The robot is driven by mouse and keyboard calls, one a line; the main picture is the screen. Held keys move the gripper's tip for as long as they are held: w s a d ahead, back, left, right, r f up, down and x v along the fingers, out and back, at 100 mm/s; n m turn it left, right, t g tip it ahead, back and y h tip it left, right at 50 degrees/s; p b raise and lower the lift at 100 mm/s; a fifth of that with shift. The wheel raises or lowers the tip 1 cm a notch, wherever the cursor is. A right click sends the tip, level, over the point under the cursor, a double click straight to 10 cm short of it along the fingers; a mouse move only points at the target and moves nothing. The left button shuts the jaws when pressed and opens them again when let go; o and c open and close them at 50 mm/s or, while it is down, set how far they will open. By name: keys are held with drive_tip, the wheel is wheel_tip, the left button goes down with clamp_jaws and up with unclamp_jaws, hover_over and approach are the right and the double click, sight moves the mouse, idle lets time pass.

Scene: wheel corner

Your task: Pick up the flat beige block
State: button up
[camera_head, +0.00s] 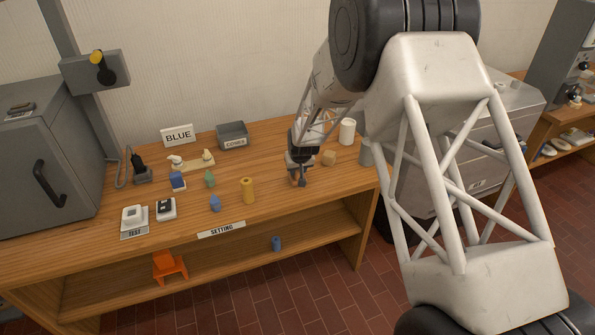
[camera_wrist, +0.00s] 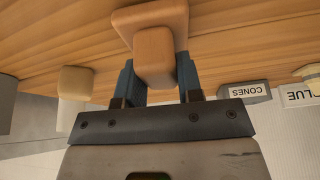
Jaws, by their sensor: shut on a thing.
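The flat beige block (camera_wrist: 121,20) shows in the wrist view as a wide, rounded square of tan wood with a narrower raised part toward me. My gripper (camera_wrist: 156,72) is shut on this raised part, with one dark blue finger on each side. In the head view my gripper (camera_head: 299,179) points down at the right part of the table, and the block is mostly hidden by it. I cannot tell whether the block touches the table top.
A beige cube (camera_head: 328,157) stands just right of my gripper, with a white cylinder (camera_head: 347,132) behind it. A grey CONES bin (camera_head: 232,134) is at the back. A yellow spool (camera_head: 248,190) and blue and green pieces stand left. The front right table top is clear.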

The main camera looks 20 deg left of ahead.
wheel_tip(320, 180, up, 3)
drive_tip(key=shift+f, duration=0.1)
drive_tip(key=shift+s+d, duration=0.2)
drive_tip(key=shift+s, duration=0.05)
drive_tip(key=s+d+r, duration=0.1)
drive_tip(key=s+d, duration=0.7)
drive_tip(key=s, duration=0.4)
drive_tip(key=shift+s+d+r, duration=0.3)
drive_tip(key=shift+d+r, duration=0.05)
drive_tip(key=shift+d, duration=0.05)
